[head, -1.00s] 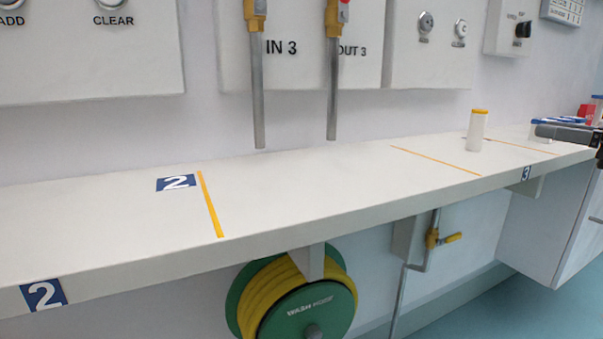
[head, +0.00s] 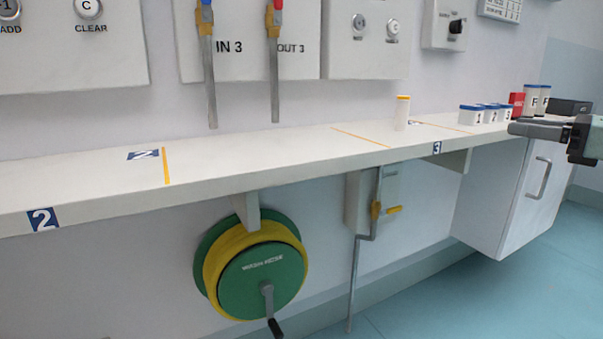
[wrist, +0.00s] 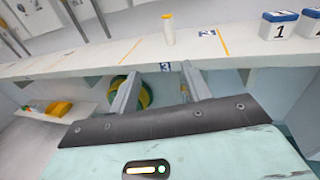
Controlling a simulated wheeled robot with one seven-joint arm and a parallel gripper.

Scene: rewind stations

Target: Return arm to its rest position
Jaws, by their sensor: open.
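My gripper (wrist: 160,92) shows in the wrist view with its two fingers spread apart and nothing between them. In the head view part of my arm and gripper (head: 545,127) shows at the right edge, in front of the far end of the shelf. A white cylinder with a yellow top (head: 402,113) stands upright on the shelf (head: 290,150) near the label 3. It also shows in the wrist view (wrist: 169,30), beyond the fingers and apart from them.
White containers with blue lids (head: 470,115), a red item (head: 517,104) and a container marked F (head: 543,100) stand at the shelf's right end. A green and yellow hose reel (head: 262,270) hangs below. Pipes (head: 276,75) hang above. The floor (head: 500,300) at lower right is clear.

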